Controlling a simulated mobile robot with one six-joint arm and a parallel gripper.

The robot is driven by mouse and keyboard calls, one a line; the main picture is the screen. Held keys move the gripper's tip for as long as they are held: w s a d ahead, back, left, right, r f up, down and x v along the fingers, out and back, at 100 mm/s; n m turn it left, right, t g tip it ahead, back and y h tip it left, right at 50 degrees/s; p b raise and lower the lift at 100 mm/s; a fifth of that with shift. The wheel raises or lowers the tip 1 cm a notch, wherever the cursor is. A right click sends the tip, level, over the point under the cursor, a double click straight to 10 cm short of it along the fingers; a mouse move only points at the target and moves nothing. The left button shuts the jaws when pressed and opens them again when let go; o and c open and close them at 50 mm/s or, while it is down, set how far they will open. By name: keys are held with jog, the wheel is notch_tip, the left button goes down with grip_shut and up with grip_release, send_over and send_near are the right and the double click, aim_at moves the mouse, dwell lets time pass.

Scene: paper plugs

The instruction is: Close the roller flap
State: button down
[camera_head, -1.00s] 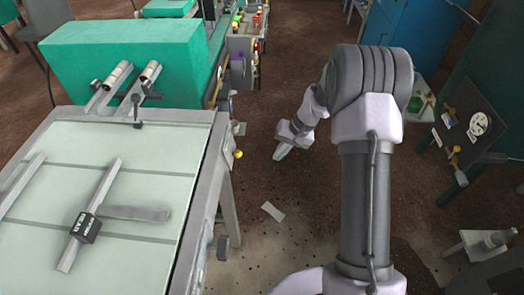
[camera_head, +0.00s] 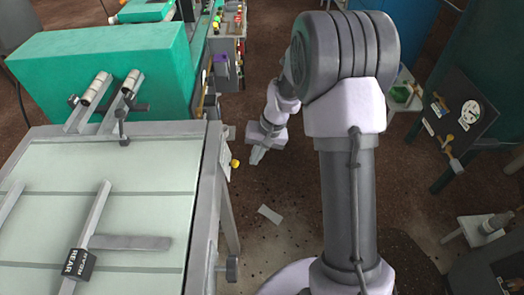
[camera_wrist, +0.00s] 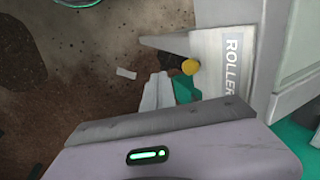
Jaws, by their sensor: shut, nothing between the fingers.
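The roller flap shows in the wrist view as a pale panel (camera_wrist: 226,62) lettered "ROLLER", with a yellow knob (camera_wrist: 190,67) beside it. In the head view the flap (camera_head: 225,152) is a small pale piece at the right side of the machine table, with the yellow knob (camera_head: 235,163) next to it. My gripper (camera_head: 256,157) is shut and empty, just right of the knob in the head view. In the wrist view its fingers (camera_wrist: 158,92) point up the picture, left of the panel. I cannot tell whether they touch the flap.
The machine table (camera_head: 100,190) fills the left, with a green housing (camera_head: 110,65) behind it. A pale scrap (camera_head: 269,214) lies on the brown floor. A dark panel with a gauge (camera_head: 460,118) stands at the right.

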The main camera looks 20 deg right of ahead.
aim_at(230, 157)
jog(key=shift+w+a+f+b, duration=0.15)
jog(key=shift+w+a, duration=0.15)
jog(key=shift+a, duration=0.45)
jog(key=shift+w+a+r+b, duration=0.15)
jog(key=shift+w+a, duration=0.1)
jog(key=shift+a, duration=0.5)
jog(key=shift+f, duration=0.1)
jog(key=shift+w+a+f+b, duration=0.15)
jog(key=shift+a+f+b, duration=0.35)
jog(key=shift+f, duration=0.1)
